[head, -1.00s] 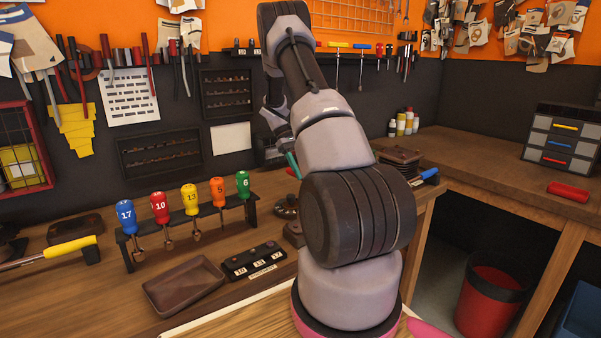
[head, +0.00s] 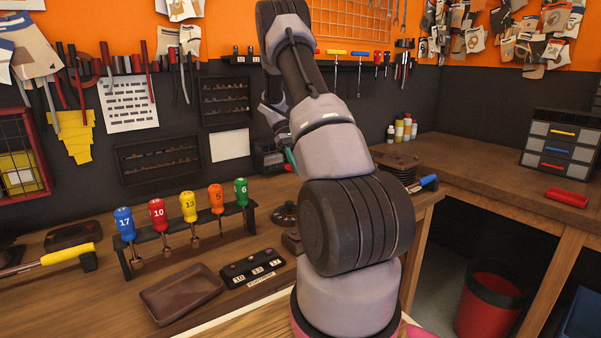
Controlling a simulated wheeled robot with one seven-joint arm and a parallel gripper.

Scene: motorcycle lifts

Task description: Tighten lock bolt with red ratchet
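A driver with a red handle marked 10 (head: 158,214) stands in the black rack (head: 195,241) on the wooden bench, between a blue one marked 17 (head: 124,222) and a yellow one marked 13 (head: 189,206). I cannot tell whether it is the red ratchet. A small red object (head: 567,199) lies on the right bench. No lock bolt can be made out. My arm stands in the middle of the view, and its wrist end reaches down behind it. A teal bit shows beside the arm. My gripper's fingers are hidden, so their state and any hold are unclear.
Orange (head: 216,196) and green (head: 241,191) drivers share the rack. A brown tray (head: 182,294), a black socket block (head: 252,268) and a yellow-handled tool (head: 55,255) lie on the bench. A red bin (head: 485,305) stands on the floor at right. The right benchtop is mostly clear.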

